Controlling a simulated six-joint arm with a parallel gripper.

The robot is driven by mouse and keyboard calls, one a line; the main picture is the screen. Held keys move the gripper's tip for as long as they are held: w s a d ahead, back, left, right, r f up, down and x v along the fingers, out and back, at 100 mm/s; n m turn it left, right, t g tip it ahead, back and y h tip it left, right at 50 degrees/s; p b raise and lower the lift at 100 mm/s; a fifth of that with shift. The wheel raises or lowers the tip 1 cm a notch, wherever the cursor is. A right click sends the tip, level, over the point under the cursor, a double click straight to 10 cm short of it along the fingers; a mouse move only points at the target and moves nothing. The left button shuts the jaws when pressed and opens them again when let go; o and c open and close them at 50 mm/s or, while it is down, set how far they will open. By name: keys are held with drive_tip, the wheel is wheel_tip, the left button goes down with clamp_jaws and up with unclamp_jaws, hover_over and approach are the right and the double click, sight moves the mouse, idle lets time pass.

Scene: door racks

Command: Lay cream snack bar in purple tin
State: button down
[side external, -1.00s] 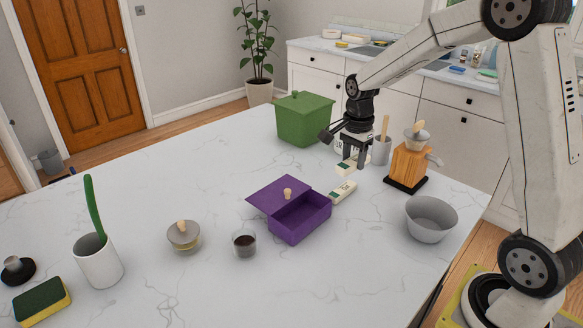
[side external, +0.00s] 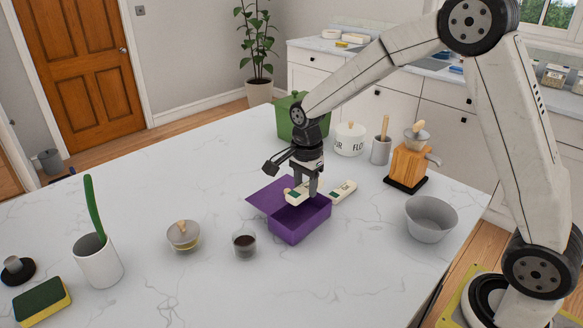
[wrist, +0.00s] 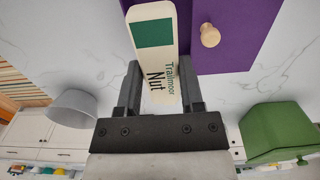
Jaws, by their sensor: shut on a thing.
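My gripper (side external: 304,188) is shut on a cream snack bar (side external: 294,196) with a green end patch. In the wrist view the bar (wrist: 155,45) lies between my fingers (wrist: 160,88) and reads "Trailmoor Nut". The purple tin (side external: 300,227) stands open on the table. My gripper and the bar are over its back left part, and I cannot tell how far above it. The tin's purple lid (side external: 262,197) is at its back left side; its wooden knob (wrist: 210,35) shows in the wrist view. A second similar bar (side external: 344,190) lies on the table right of the tin.
A grey bowl (side external: 431,220) and a wooden grinder (side external: 408,165) stand right. A green box (side external: 288,122) and a flour canister (side external: 349,139) stand behind.

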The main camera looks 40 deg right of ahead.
sight(303, 199)
drive_tip(key=shift+w+a+f, duration=0.1)
drive_tip(key=shift+a, duration=0.2)
drive_tip(key=shift+f, duration=0.2)
drive_tip(key=shift+f, duration=1.65)
drive_tip(key=shift+c, duration=0.7)
unclamp_jaws()
